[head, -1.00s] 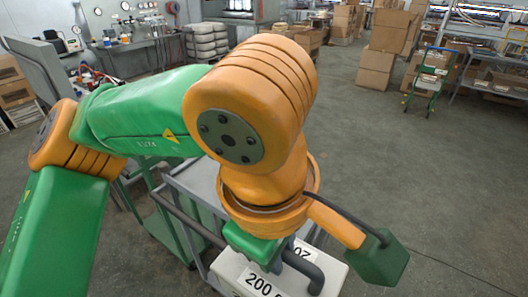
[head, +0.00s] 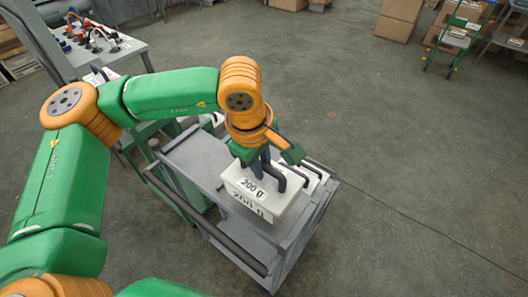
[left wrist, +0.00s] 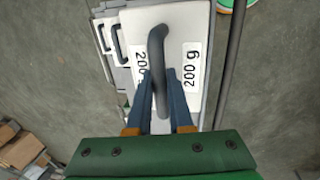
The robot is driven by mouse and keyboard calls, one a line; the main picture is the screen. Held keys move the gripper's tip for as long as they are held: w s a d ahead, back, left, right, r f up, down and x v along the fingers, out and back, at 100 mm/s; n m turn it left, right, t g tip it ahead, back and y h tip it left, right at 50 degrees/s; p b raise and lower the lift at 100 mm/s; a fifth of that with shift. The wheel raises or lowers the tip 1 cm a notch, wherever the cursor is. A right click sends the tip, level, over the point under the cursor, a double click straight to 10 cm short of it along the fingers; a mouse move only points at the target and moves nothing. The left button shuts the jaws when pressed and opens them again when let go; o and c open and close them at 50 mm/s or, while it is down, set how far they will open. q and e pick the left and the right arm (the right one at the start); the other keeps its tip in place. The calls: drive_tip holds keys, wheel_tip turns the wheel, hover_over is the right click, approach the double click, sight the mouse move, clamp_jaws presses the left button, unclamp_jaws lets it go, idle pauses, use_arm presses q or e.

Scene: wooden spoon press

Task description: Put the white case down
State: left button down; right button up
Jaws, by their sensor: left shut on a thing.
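The white case (head: 262,199) with "200 g" labels and a dark handle is at the cart's far right part in the head view. I cannot tell if its underside touches the cart top. My left gripper (head: 268,172) is above it, shut on its handle. In the left wrist view the case (left wrist: 208,22) lies beyond the fingers, and the left gripper's blue fingers (left wrist: 164,98) close around the dark handle (left wrist: 157,62). The grey cart (head: 195,160) is under or below the case. My right gripper is not in view.
More pale cases with dark handles (head: 311,172) stand beside the held case, close to it. The cart's left and near top is bare, with a dark push rail (head: 205,222) along its near side. Open floor lies to the right; cardboard boxes (head: 400,22) stand far off.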

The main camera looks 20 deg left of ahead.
use_arm(q)
drive_tip(key=shift+w+a+f+p, duration=0.2)
drive_tip(key=shift+w+f, duration=0.3)
drive_tip(key=shift+f, duration=0.1)
drive_tip(key=shift+w+a+f+p, duration=0.2)
drive_tip(key=shift+w+f, duration=0.25)
drive_tip(key=shift+f, duration=0.15)
wheel_tip(320, 180, down, 3)
drive_tip(key=shift+s+d+r, duration=0.1)
drive_tip(key=shift+r, duration=0.1)
drive_tip(key=shift+f, duration=0.1)
